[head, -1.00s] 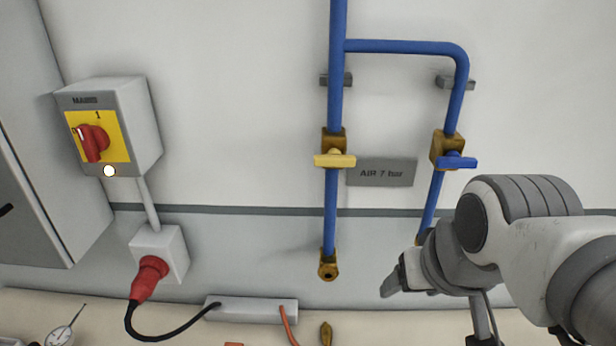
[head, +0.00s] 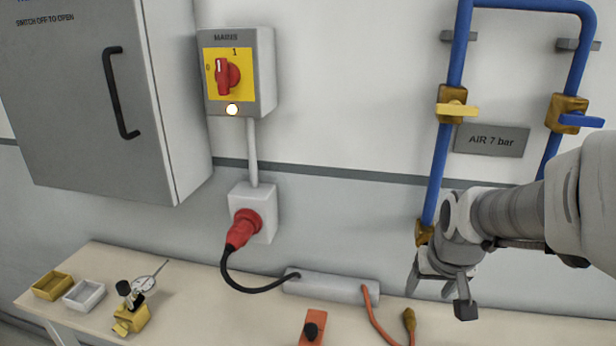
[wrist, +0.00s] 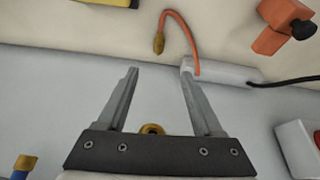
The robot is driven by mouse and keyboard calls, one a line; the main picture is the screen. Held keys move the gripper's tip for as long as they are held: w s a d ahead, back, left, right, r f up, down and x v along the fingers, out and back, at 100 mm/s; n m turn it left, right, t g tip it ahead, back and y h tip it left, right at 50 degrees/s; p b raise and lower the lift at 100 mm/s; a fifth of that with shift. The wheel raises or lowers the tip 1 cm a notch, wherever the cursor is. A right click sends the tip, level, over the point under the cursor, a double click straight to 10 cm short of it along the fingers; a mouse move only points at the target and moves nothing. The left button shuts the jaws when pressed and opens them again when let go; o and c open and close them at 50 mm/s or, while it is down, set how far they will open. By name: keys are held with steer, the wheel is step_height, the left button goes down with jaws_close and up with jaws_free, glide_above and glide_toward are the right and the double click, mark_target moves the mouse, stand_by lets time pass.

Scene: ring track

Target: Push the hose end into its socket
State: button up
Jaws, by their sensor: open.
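The hose end (head: 409,320) is a brass tip on an orange hose (head: 373,322). It lies on the bench at the bottom of the head view; the wrist view shows the tip too (wrist: 158,43). A brass socket (head: 424,232) sits at the foot of the blue pipe with the yellow valve, partly hidden by my gripper. In the wrist view the socket (wrist: 152,129) shows between the finger bases. My gripper (head: 438,298) is open and empty, in front of the wall just below the socket. In the wrist view the hose tip appears beyond the open fingertips (wrist: 160,68), apart from them.
A grey box (head: 330,286) with a black cable and the hose lies along the wall. An orange block with a black knob (head: 311,330), a dial gauge stand (head: 133,305) and small trays (head: 84,293) are on the bench. A red plug (head: 243,230) and mains switch (head: 236,72) are on the wall.

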steer(key=b, duration=0.3)
glide_above(411, 319)
steer(key=s, duration=0.3)
steer(key=f, duration=0.7)
steer(key=a+f, duration=0.1)
steer(key=f, duration=0.3)
steer(key=shift+w+f, duration=0.1)
steer(key=shift+w, duration=0.15)
steer(key=shift+b+x, duration=1.2)
steer(key=shift+x, duration=1.75)
steer(key=shift+d, duration=0.15)
jaws_close()
